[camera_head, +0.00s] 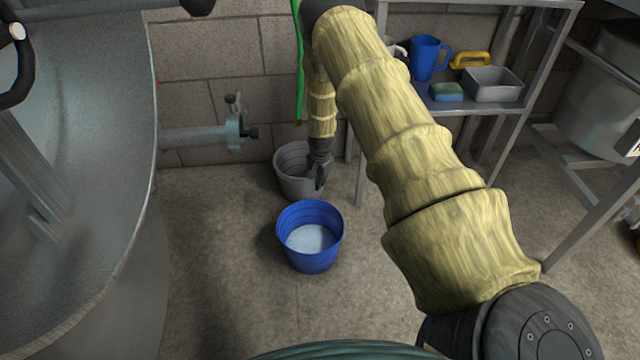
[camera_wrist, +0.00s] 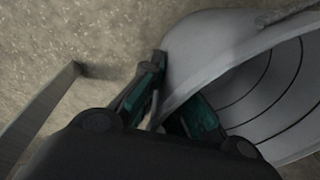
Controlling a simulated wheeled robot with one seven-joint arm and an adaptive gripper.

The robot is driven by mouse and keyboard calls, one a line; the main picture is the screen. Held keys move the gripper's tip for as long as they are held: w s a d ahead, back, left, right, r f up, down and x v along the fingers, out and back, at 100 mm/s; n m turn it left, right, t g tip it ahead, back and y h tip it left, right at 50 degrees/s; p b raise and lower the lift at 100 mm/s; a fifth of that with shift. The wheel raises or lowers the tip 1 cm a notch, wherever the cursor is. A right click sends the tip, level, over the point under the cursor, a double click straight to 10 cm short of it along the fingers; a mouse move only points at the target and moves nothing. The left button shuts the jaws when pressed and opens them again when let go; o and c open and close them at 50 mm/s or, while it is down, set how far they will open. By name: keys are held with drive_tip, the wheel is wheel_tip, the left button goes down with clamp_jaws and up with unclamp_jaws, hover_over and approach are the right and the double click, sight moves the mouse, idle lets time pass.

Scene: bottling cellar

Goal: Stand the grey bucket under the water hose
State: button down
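The grey bucket (camera_head: 287,181) stands on the floor by the back wall, behind the blue bucket. My gripper (camera_head: 321,178) is at its right rim. In the wrist view, the grey bucket (camera_wrist: 215,58) has its wall between the fingers of my gripper (camera_wrist: 172,95), one outside and one inside. They look closed on the wall; the inner fingertip is hidden. The green water hose (camera_head: 299,70) hangs down the wall, its lower end above the grey bucket in the picture. Their depth relation is hard to tell.
A blue bucket (camera_head: 310,262) with whitish contents stands in front. A large metal tank (camera_head: 90,170) fills the left, with a valve pipe (camera_head: 200,138) behind it. A metal shelf (camera_head: 480,108) holds a blue jug (camera_head: 424,58), sponge and grey tub. Floor left of the buckets is clear.

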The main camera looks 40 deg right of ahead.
drive_tip(key=c, duration=1.6)
unclamp_jaws()
drive_tip(key=shift+c, duration=0.2)
wheel_tip(320, 180, up, 12)
drive_tip(key=s+p, duration=0.1)
drive_tip(key=p, duration=0.5)
drive_tip(key=shift+s+a, duration=0.25)
drive_tip(key=shift+a, duration=0.15)
